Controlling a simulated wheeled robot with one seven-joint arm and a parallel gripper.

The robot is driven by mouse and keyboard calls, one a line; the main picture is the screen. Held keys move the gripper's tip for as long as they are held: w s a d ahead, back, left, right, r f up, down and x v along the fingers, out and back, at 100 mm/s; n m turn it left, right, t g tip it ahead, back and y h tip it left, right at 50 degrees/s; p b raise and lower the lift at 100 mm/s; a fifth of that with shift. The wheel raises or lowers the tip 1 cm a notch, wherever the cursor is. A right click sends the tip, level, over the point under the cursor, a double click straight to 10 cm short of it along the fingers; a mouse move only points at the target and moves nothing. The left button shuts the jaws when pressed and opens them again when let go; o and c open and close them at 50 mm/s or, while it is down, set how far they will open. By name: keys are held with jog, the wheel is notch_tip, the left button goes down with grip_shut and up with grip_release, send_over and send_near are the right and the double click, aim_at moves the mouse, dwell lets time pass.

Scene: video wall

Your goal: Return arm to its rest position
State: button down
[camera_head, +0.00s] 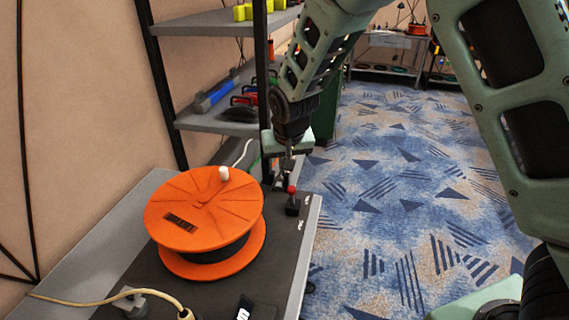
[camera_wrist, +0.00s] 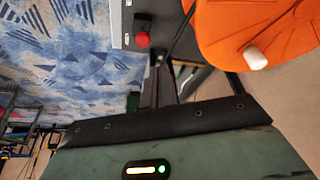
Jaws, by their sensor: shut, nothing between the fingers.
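My arm reaches from the upper right of the head view, bent down to the far edge of the table. My gripper (camera_head: 287,172) points down, its narrow fingers together and empty. It hangs just behind or above a small black lever box with a red knob (camera_head: 291,188); I cannot tell whether they touch. In the wrist view the red knob (camera_wrist: 142,39) stands beside the finger tips, with a gap in the picture. An orange cable reel (camera_head: 205,205) with a white handle (camera_head: 224,174) sits on the table left of my gripper.
The dark-topped table (camera_head: 130,275) carries a pale cable (camera_head: 80,300) at its front left. A shelf rack (camera_head: 215,118) with tools stands close behind my gripper. Patterned carpet (camera_head: 400,200) to the right is open floor. A further table (camera_head: 390,40) stands at the back.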

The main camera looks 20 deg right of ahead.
jog(key=s+a+r+n+g+y, duration=0.1)
jog(key=s+a+r+n, duration=0.15)
jog(key=s, duration=0.55)
jog(key=s+a+r+n+g+y, duration=0.1)
jog(key=s+a+r, duration=0.2)
jog(key=s, duration=0.4)
jog(key=s+d+r+n+g, duration=0.1)
jog(key=s+n, duration=0.1)
jog(key=s, duration=0.7)
jog(key=s+d+r+n+g+h, duration=0.1)
jog(key=s+n, duration=0.2)
jog(key=s, duration=0.7)
jog(key=shift+d+r, duration=0.35)
jog(key=shift+d, duration=0.05)
